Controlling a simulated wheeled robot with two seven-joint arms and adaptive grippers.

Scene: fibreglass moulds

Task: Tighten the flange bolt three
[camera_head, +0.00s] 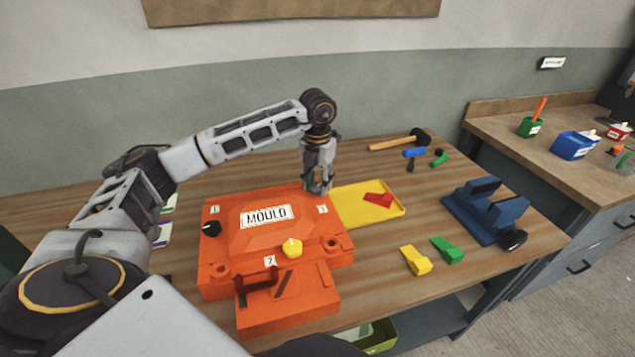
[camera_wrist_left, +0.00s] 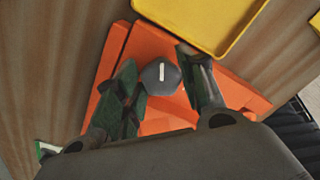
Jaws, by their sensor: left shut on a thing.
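The orange mould (camera_head: 236,262) sits on the wooden bench with a MOULD label on top and small number plates at its corners. Its plate reading 3 (camera_head: 322,209) is at the far right corner. My left gripper (camera_head: 318,190) points down at that corner. In the left wrist view the left gripper (camera_wrist_left: 164,88) is shut on a grey hexagonal bolt head (camera_wrist_left: 161,77) with a white line on it. A black knob (camera_head: 211,228) is near plate 1, and a yellow knob (camera_head: 292,248) is near plate 2. My right gripper is out of view.
A yellow tray (camera_head: 345,211) with a red piece adjoins the mould's right side. Bare wood lies between the tray and vise.

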